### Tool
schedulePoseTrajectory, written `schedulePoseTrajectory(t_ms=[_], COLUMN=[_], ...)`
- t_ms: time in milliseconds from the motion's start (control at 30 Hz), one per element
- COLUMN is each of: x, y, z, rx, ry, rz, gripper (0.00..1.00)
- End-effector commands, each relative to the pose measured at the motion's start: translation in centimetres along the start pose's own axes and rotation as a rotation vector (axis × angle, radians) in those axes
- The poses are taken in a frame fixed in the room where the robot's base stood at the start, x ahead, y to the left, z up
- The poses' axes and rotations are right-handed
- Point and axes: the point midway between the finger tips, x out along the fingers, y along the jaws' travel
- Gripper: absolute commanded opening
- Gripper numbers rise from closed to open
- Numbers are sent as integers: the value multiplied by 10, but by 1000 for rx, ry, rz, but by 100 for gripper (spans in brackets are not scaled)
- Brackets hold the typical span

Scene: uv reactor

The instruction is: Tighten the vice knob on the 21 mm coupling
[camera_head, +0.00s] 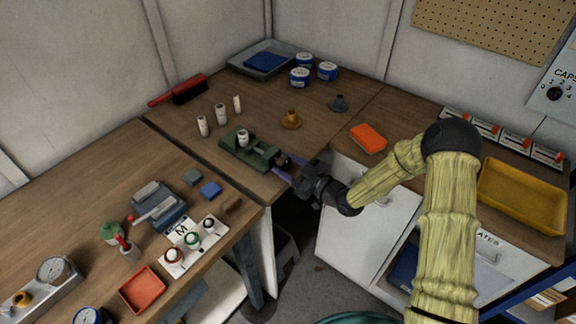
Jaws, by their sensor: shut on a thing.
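The green vice (243,153) sits near the front edge of the wooden bench. A pale coupling (243,138) stands in it, upright between the jaws. The vice knob is at the right end of the vice, mostly hidden by my gripper. My gripper (285,167), with purple-tinted fingers, reaches in from the right and is shut on the knob. The size of the coupling cannot be read.
Several pale cylinders (221,114) stand behind the vice. A brass funnel-like piece (291,119) and a grey one (339,103) stand to the right. An orange block (368,138) lies beyond my gripper. A red-handled brush (186,89) lies at the back left.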

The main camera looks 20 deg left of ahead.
Motion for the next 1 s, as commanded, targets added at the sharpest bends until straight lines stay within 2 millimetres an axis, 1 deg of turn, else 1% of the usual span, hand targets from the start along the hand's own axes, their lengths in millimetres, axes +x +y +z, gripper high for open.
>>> schedulePoseTrajectory(t_ms=[267, 800, 1000], x=[0, -1, -1], y=[0, 1, 1], z=[1, 1, 1], rx=[90, 449, 527], ry=[0, 0, -1], rz=[0, 1, 1], gripper=[24, 24, 24])
